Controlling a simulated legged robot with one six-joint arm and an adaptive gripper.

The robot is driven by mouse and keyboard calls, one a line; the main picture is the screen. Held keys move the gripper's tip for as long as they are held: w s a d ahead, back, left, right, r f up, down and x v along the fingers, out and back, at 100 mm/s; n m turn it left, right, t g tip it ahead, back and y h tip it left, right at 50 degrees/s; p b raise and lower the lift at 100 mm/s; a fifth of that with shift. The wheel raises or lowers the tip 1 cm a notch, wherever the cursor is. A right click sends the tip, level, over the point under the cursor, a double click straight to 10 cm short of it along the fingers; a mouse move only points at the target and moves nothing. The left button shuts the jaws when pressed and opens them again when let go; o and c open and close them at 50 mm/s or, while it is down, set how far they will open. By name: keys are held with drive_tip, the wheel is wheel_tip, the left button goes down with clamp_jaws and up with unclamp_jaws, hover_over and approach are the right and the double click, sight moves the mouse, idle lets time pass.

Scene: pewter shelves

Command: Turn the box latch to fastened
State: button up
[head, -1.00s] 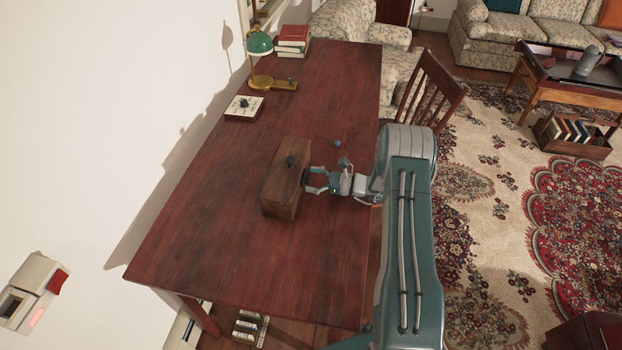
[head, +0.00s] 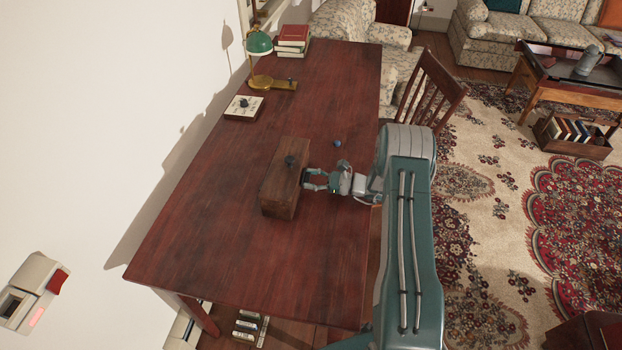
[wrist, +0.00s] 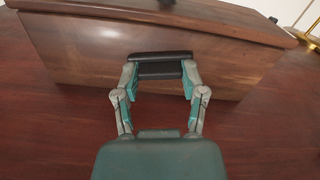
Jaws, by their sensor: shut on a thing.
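A brown wooden box (head: 284,190) stands on the desk in the head view. Its side fills the upper part of the wrist view (wrist: 80,55). A dark flat piece, which looks like the box latch (wrist: 160,57), is on that side. My gripper (head: 305,179) is at the right side of the box. In the wrist view my gripper (wrist: 160,75) has one finger at each end of the dark latch and is shut on it. The latch's exact turn angle is hard to tell.
A small blue ball (head: 337,143) lies on the desk (head: 220,240) behind my gripper. The near desk is clear.

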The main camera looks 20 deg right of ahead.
drive_tip(key=n, duration=0.7)
drive_tip(key=shift+n, duration=0.4)
drive_tip(key=n, duration=0.5)
drive_tip(key=shift+f, duration=0.1)
drive_tip(key=shift+s+a+n, duration=0.1)
drive_tip(key=shift+n, duration=1.1)
drive_tip(key=shift+f, duration=0.15)
drive_tip(key=o, duration=1.1)
drive_tip(key=shift+c, duration=0.2)
drive_tip(key=shift+o, duration=0.5)
drive_tip(key=shift+n, duration=0.3)
